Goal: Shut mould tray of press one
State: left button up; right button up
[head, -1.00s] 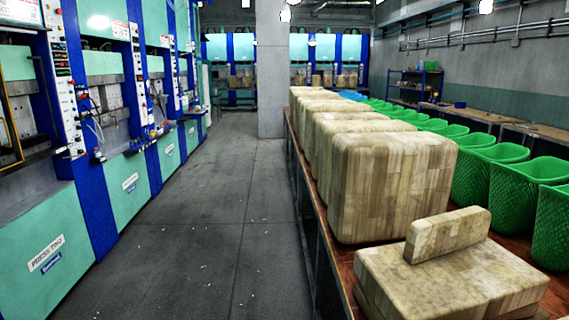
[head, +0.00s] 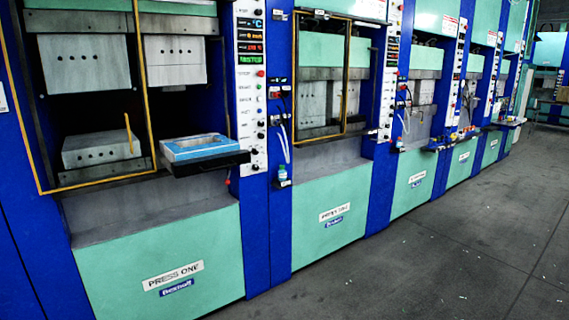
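Press one (head: 165,265) stands at the left in the head view, with a green lower front and a "PRESS ONE" label. Its mould tray (head: 205,158) is a dark slab that sticks out from the press opening on the right side. A blue and light-grey mould frame (head: 194,147) lies on top of the tray. A grey lower block (head: 100,148) sits inside the opening, left of the tray. Two upper blocks (head: 84,61) hang above. A yellow-edged guard frame (head: 152,90) borders the opening. Neither of my grippers is in view.
A control panel (head: 250,90) with a lit display and buttons is right of press one. A second press (head: 335,215) and several more stand in a row to the right. The grey floor (head: 440,260) in front of the presses is clear apart from small specks.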

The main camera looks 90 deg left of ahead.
aim_at(196, 155)
jog(key=l+u, duration=0.2)
jog(key=u, duration=1.6)
jog(key=i+l, duration=0.05)
